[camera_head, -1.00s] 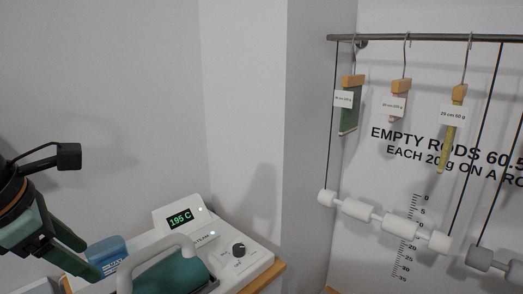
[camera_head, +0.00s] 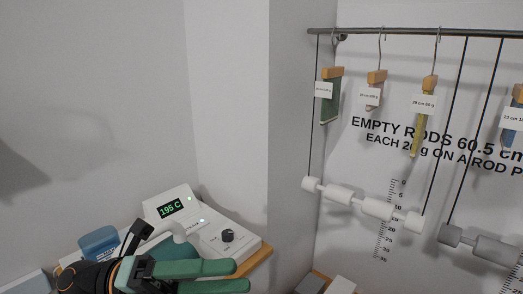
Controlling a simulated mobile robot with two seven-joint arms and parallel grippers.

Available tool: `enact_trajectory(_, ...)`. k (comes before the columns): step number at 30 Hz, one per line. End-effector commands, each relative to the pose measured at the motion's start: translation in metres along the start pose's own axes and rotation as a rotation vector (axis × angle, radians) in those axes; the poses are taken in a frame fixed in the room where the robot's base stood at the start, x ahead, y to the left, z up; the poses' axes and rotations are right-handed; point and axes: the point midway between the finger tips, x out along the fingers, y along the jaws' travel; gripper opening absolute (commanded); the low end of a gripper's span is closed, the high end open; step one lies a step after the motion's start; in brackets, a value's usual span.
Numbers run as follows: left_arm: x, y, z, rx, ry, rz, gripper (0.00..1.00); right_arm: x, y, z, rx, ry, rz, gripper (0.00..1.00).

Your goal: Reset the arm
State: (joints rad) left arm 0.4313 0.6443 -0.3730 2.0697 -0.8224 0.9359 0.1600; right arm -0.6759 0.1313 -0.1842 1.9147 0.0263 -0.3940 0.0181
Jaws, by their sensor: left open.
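My left gripper (camera_head: 244,277) is at the bottom of the head view, with its two green fingers pointing right. The fingers are apart and nothing shows between them. The gripper appears in front of a white device (camera_head: 208,222) with a green display reading 195 C and a dark knob. It covers much of the device's handle and green part. I cannot tell whether it touches the device. My right gripper is not in view.
A blue object (camera_head: 99,241) sits left of the device. A wooden edge (camera_head: 256,258) runs along the device's right side. On the right wall, a dark rail (camera_head: 420,32) carries hanging labelled pieces and white rods (camera_head: 362,205). Grey blocks (camera_head: 340,286) stand at the bottom.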

Motion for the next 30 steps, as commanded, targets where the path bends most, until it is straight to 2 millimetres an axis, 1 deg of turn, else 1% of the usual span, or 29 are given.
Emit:
enact_trajectory(1,-0.004,0.006,0.011,-0.106,-0.112,-0.087,0.62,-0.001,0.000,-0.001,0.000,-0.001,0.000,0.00)
enact_trajectory(2,-0.008,0.011,0.019,-0.165,-0.184,-0.134,0.62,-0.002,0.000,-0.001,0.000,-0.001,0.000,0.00)
enact_trajectory(3,-0.016,0.019,0.030,-0.248,-0.283,-0.191,0.62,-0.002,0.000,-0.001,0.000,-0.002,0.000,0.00)
enact_trajectory(5,-0.032,0.038,0.044,-0.376,-0.435,-0.265,0.62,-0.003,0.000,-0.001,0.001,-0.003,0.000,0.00)
enact_trajectory(6,-0.044,0.055,0.051,-0.463,-0.541,-0.305,0.62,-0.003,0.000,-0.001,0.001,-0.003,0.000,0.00)
enact_trajectory(8,-0.067,0.085,0.057,-0.601,-0.703,-0.355,0.62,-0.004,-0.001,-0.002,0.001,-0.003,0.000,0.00)
enact_trajectory(9,-0.083,0.109,0.057,-0.696,-0.812,-0.380,0.62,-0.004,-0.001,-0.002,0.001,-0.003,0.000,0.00)
enact_trajectory(11,-0.107,0.147,0.049,-0.837,-0.976,-0.405,0.62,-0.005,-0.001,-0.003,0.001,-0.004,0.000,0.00)
enact_trajectory(12,-0.123,0.173,0.039,-0.927,-1.076,-0.412,0.62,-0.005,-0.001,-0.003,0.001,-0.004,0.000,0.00)
enact_trajectory(14,-0.143,0.208,0.020,-1.053,-1.215,-0.416,0.62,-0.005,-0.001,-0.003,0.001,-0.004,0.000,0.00)
enact_trajectory(15,-0.155,0.231,0.004,-1.133,-1.301,-0.412,0.62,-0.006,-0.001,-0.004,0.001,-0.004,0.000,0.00)
enact_trajectory(17,-0.170,0.261,-0.024,-1.247,-1.420,-0.399,0.62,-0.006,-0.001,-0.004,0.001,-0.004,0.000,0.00)
enact_trajectory(18,-0.178,0.279,-0.043,-1.319,-1.492,-0.389,0.62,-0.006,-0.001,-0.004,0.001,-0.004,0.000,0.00)
enact_trajectory(20,-0.189,0.303,-0.075,-1.422,-1.594,-0.370,0.62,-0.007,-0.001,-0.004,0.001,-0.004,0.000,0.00)
enact_trajectory(21,-0.194,0.317,-0.096,-1.486,-1.656,-0.354,0.62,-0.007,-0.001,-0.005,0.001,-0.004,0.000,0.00)
enact_trajectory(23,-0.200,0.335,-0.128,-1.577,-1.737,-0.330,0.62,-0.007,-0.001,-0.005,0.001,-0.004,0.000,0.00)
enact_trajectory(24,-0.203,0.344,-0.147,-1.630,-1.785,-0.313,0.62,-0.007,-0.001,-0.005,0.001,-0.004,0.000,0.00)
enact_trajectory(27,-0.206,0.359,-0.187,-1.736,-1.876,-0.278,0.62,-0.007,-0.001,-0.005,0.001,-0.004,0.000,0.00)
enact_trajectory(30,-0.207,0.367,-0.212,-1.801,-1.928,-0.255,0.62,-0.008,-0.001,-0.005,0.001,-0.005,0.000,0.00)
